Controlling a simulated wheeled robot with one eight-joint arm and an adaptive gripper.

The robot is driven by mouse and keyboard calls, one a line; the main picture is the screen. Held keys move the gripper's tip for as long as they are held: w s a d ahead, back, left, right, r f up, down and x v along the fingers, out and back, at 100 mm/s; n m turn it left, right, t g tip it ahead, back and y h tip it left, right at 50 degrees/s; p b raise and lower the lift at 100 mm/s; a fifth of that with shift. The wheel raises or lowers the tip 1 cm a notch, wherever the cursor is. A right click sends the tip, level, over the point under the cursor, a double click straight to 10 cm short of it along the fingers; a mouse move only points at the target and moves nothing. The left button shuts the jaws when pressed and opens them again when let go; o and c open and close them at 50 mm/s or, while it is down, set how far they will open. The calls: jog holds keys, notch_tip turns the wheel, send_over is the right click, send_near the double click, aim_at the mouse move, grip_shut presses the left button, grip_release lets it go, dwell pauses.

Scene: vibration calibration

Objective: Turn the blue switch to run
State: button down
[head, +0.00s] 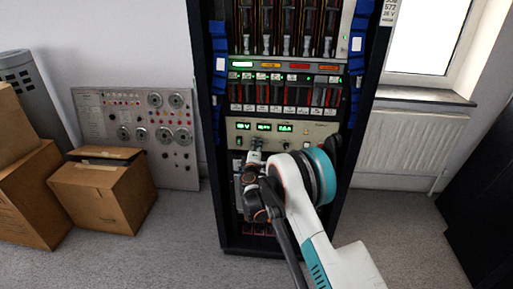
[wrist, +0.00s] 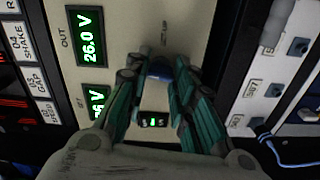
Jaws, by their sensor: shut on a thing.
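The blue switch (wrist: 160,70) shows in the wrist view as a dark blue knob on a beige panel (wrist: 115,25). The fingers of my gripper (wrist: 157,74) lie on both sides of it, shut on it. Its pointer and most of its markings are hidden or too small to read, so I cannot tell its position. In the head view my gripper (head: 255,152) is at the beige panel (head: 312,134), below its green displays. The switch itself is hidden there by my gripper.
A green display (wrist: 90,35) reads 26.0 V in the wrist view. A small lit indicator (wrist: 153,120) shows between my fingers. The dark rack (head: 205,110) frames the panel. Cardboard boxes (head: 105,195) stand on the left floor, a radiator (head: 405,140) on the right.

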jog(key=shift+f+n, duration=0.1)
jog(key=shift+n, duration=0.7)
jog(key=c, duration=1.4)
grip_release()
jog(key=shift+a, duration=0.1)
jog(key=shift+o, duration=0.2)
jog(key=shift+s, duration=0.1)
jog(key=s, duration=1.2)
jog(key=shift+a, duration=0.15)
jog(key=shift+w, duration=0.1)
